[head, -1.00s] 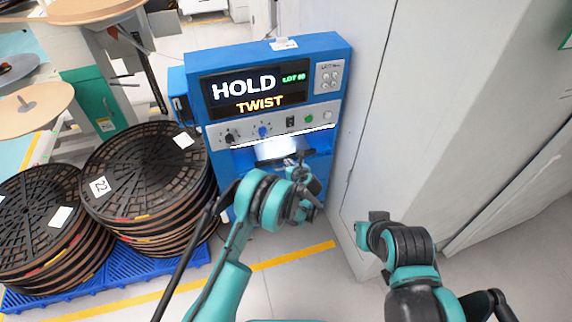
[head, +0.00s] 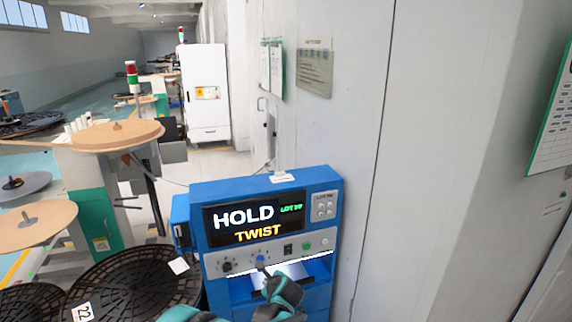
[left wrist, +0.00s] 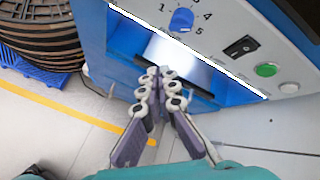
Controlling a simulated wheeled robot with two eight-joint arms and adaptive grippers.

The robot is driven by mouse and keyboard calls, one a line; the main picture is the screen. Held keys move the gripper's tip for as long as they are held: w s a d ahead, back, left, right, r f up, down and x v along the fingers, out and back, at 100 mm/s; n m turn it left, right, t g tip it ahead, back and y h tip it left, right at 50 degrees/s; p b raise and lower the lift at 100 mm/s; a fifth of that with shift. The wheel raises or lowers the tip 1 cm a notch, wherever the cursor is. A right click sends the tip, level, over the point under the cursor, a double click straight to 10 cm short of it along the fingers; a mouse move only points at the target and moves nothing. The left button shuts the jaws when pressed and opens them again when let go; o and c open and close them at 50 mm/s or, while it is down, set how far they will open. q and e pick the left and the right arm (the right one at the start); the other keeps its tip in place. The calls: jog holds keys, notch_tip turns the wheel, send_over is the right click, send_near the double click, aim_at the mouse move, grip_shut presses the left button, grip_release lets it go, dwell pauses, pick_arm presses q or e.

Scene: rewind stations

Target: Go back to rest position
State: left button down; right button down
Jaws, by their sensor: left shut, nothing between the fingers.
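My left gripper (head: 264,270) is at the bottom of the head view, in front of the blue machine (head: 192,222). In the left wrist view its two fingers (left wrist: 160,74) are together, shut and empty, in front of the lit recess (left wrist: 185,65) below the control panel. My right gripper is out of view.
The machine's screen (head: 255,220) reads HOLD and TWIST. Stacked black reels (head: 135,285) stand at its left, near a stand with round discs (head: 100,136). A pale wall (head: 430,200) closes the right side. A white cabinet (head: 204,90) stands far back.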

pick_arm(q)
jog(key=s+a+r+n+g, duration=0.1)
jog(key=s+a+r+n, duration=0.55)
jog(key=s+r, duration=0.2)
jog(key=s+a+n+h, duration=0.1)
jog(key=s+a+n, duration=0.1)
jog(key=s+n, duration=0.6)
jog(key=s+a+r+n+g+h, duration=0.1)
jog(key=s+n, duration=0.8)
jog(key=s, duration=1)
jog(key=shift+s+a+r+h, duration=0.15)
jog(key=shift+s+a+h, duration=0.15)
jog(key=shift+a+h, duration=0.65)
jog(key=shift+a+n+y, duration=0.25)
